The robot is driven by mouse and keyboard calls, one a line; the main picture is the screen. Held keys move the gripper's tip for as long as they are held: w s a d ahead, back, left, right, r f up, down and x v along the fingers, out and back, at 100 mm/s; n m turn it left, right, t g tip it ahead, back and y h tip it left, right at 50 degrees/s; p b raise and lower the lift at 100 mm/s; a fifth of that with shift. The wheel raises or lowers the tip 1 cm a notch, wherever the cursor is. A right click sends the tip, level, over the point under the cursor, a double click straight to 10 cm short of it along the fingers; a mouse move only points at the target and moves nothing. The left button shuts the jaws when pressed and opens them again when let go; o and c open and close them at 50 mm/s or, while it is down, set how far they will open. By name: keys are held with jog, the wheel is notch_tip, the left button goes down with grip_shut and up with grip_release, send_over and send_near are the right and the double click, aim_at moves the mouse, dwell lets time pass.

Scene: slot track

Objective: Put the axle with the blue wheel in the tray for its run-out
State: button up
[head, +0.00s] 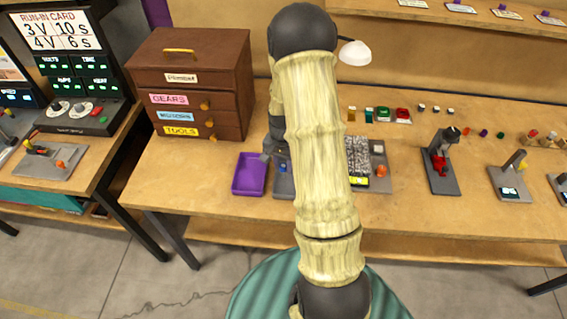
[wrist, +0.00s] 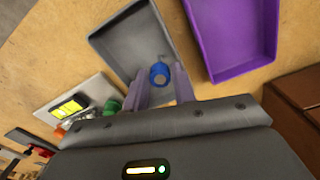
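The blue wheel (wrist: 159,74) shows in the wrist view just beyond and between my fingertips, with a short grey axle end beside it. It appears against the floor of the grey tray (wrist: 127,40); I cannot tell whether it rests there. My gripper (wrist: 160,82) has its two fingers apart, with a gap visible on both sides of the wheel. In the head view the blue wheel (head: 283,168) is a small spot beside my arm, over the grey tray (head: 283,187). The empty purple tray (wrist: 233,35) stands beside the grey one; it also shows in the head view (head: 249,174).
A brown drawer cabinet (head: 190,80) stands behind and left of the trays. In the head view, right of my arm, are a grey plate with an orange part (head: 381,171) and a dark stand with a red part (head: 440,165). My arm hides the bench middle.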

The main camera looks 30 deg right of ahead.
aim_at(283, 166)
jog(key=shift+o, duration=1.3)
notch_tip(283, 166, up, 12)
jog(key=shift+r+b, duration=0.2)
jog(key=shift+b, duration=0.25)
jog(key=s+a+r+n+t, duration=0.2)
jog(key=s+a+r+n, duration=0.1)
jog(key=s+a+n, duration=0.6)
jog(key=s+a, duration=0.3)
jog(key=a, duration=0.1)
jog(key=shift+s+r+n+t, duration=0.15)
jog(key=shift+s+n+t, duration=0.15)
jog(key=shift+s+n, duration=0.1)
